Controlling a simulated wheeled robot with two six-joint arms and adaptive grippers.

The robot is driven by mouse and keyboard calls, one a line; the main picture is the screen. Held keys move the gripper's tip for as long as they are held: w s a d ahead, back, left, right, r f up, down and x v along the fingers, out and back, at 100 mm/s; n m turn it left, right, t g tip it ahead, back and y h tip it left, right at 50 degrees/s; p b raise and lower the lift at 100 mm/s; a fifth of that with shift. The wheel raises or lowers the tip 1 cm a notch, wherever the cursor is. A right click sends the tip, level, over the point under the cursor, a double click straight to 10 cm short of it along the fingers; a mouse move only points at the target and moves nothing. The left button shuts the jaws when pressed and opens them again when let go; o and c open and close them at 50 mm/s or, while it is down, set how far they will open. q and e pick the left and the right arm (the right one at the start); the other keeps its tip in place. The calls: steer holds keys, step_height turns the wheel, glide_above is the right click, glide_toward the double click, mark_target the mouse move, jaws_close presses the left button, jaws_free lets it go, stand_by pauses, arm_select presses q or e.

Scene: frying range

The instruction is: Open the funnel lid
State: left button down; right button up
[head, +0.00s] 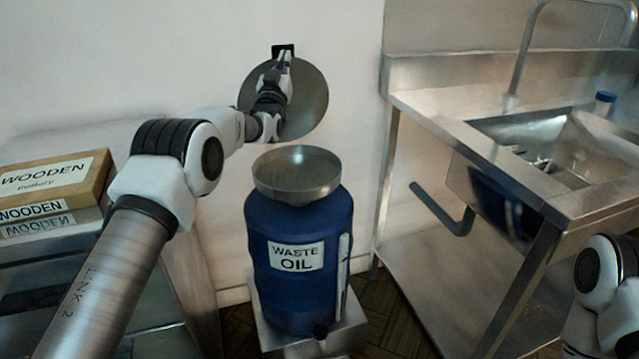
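The blue waste oil drum (262,225) stands upright on a low stand, with a round metal funnel (297,192) on top. The funnel's bowl is uncovered, and its inside shows. The round metal funnel lid (312,100) stands steeply tilted above and behind the funnel, its flat face towards me. Any hinge joining them cannot be made out. My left gripper (285,60) is in front of the lid, by its upper edge and a small black part there. Its fingers are too small and dark to tell open from shut. My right gripper is out of view.
A metal sink bench (430,110) with a basin and a lower shelf stands to the right. At the left, wooden boxes (55,178) lie on a metal counter. A white wall is close behind the lid. Some floor is free between drum and bench.

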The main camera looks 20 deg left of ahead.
arm_select(q)
steer(key=s+d+b, duration=0.5)
steer(key=s, duration=0.3)
steer(key=shift+d+f+b, duration=0.15)
steer(key=shift+d+b, duration=0.15)
steer(key=shift+s, duration=0.1)
